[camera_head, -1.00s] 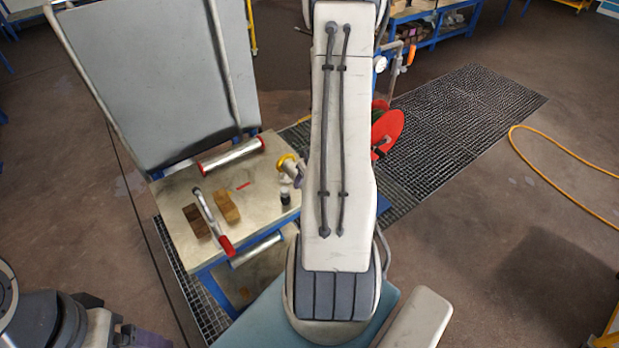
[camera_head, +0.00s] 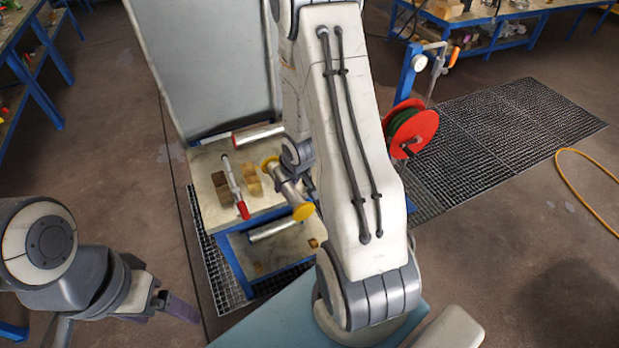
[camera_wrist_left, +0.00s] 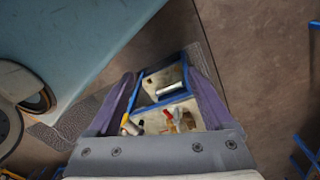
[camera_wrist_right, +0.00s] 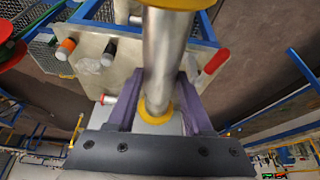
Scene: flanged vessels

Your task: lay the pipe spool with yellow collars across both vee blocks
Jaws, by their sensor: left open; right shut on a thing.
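The pipe spool with yellow collars (camera_head: 288,190) is a grey metal tube with a yellow flange at each end. My right gripper (camera_head: 300,170) is shut on it and holds it tilted near the cart's right front edge; in the right wrist view the spool (camera_wrist_right: 165,60) stands between the purple fingers (camera_wrist_right: 158,95). Two wooden vee blocks, one dark (camera_head: 222,190) and one lighter (camera_head: 250,180), sit on the cart top, left of the spool. My left gripper (camera_head: 168,302) is at lower left, away from the cart; its fingers (camera_wrist_left: 158,95) are apart and empty.
A red-ended bar (camera_head: 233,184) lies between or over the blocks; I cannot tell which. A red-collared spool (camera_head: 258,135) lies at the back of the cart top (camera_head: 205,158). A grey cylinder (camera_head: 273,229) lies on the lower shelf. A red hose reel (camera_head: 412,128) stands right.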

